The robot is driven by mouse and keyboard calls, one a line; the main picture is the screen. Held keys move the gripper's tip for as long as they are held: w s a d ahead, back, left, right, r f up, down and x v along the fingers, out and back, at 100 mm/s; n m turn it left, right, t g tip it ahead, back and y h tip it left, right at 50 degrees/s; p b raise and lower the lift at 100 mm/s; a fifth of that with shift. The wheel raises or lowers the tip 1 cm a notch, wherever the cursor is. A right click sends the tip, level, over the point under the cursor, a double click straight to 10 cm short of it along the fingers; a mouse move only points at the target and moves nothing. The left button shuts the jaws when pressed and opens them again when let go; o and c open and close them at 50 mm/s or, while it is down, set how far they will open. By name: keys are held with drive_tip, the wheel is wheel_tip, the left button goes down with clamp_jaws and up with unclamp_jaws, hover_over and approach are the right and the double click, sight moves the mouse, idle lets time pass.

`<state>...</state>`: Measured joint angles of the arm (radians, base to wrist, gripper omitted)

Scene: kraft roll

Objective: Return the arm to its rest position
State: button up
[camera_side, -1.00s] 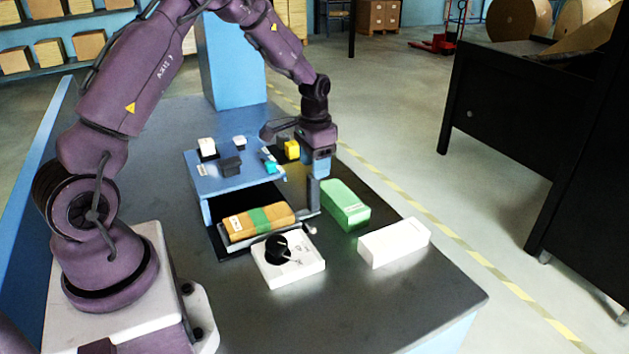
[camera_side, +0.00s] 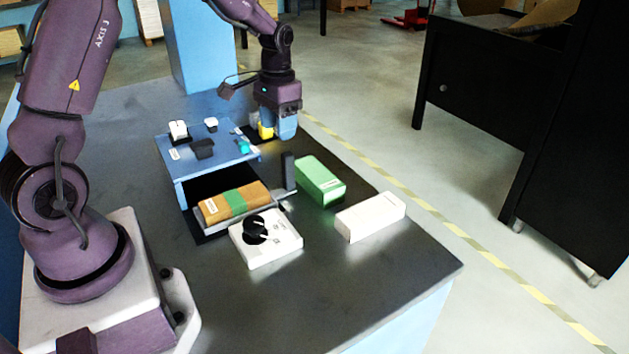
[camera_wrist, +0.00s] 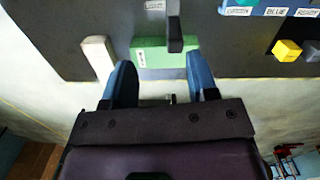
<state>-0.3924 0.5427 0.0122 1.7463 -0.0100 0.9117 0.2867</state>
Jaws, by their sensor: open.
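My gripper (camera_side: 284,128) is open and empty, pointing down above the table, over the far side of a dark upright handle (camera_side: 288,170). Its two blue fingers (camera_wrist: 160,78) are spread apart in the wrist view, with the green box (camera_wrist: 160,54) and the dark handle (camera_wrist: 175,28) showing beyond and between them. In the side view there is a gap between the fingertips and the handle top. My arm reaches over the table from the left.
A blue raised panel (camera_side: 185,165) with small switches stands left of the gripper. A brown block with a green band (camera_side: 235,202) lies in front of it. A white dial box (camera_side: 275,245), green box (camera_side: 320,182) and white box (camera_side: 370,216) are nearby. The table's front is clear.

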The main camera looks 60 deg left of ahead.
drive_tip(key=s+d+r+m+t, duration=0.1)
drive_tip(key=s+d+r+t, duration=0.5)
drive_tip(key=s+d+r, duration=1)
drive_tip(key=shift+s+r, duration=0.3)
drive_tip(key=shift+s, duration=0.85)
idle(0.3)
